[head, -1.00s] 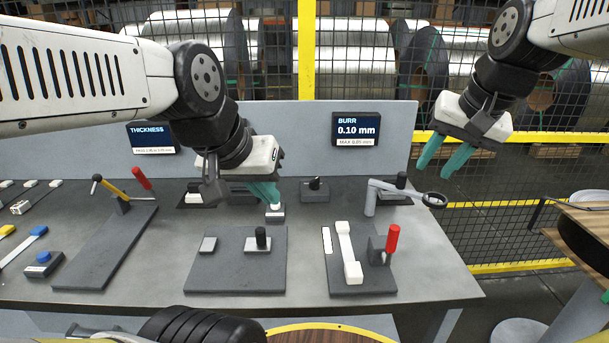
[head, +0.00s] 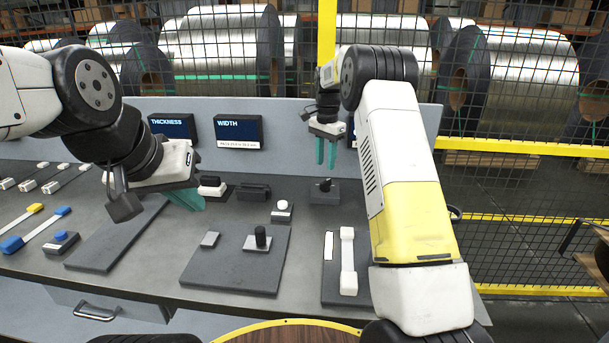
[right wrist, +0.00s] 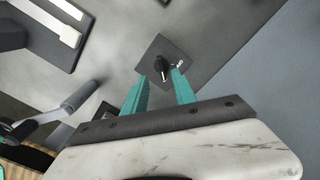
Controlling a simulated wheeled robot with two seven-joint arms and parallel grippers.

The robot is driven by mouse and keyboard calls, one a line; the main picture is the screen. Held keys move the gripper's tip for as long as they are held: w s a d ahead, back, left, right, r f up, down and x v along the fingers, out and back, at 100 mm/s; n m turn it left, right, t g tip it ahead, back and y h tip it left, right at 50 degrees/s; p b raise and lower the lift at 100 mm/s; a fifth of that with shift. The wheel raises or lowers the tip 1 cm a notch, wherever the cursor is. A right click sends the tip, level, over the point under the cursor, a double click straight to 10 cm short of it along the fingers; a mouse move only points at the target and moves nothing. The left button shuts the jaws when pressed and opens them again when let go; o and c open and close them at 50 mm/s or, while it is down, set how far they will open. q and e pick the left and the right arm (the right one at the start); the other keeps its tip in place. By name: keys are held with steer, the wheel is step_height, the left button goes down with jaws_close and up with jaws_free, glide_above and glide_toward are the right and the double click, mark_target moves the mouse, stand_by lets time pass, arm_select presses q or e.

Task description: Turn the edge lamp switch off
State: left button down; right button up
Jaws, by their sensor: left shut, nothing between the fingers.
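A small dark box with a black knob (head: 325,186), which looks like the lamp switch, stands at the back of the bench. In the right wrist view the knob (right wrist: 163,66) has a short white mark beside it on a dark square base. My left gripper (head: 188,202) is shut and empty, over the bench to the left. No label names the switch.
A white button on a block (head: 282,210) stands left of the knob. A dark plate with a black peg (head: 261,238) lies in front. A plate with a white bar (head: 347,262) is partly behind my right arm. Display panels (head: 238,132) line the back wall.

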mark_target(326, 185)
steer(key=shift+w+a+f, duration=0.1)
steer(key=shift+f, duration=0.3)
step_height(326, 185, down, 7)
steer(key=shift+f, duration=0.1)
jaws_close()
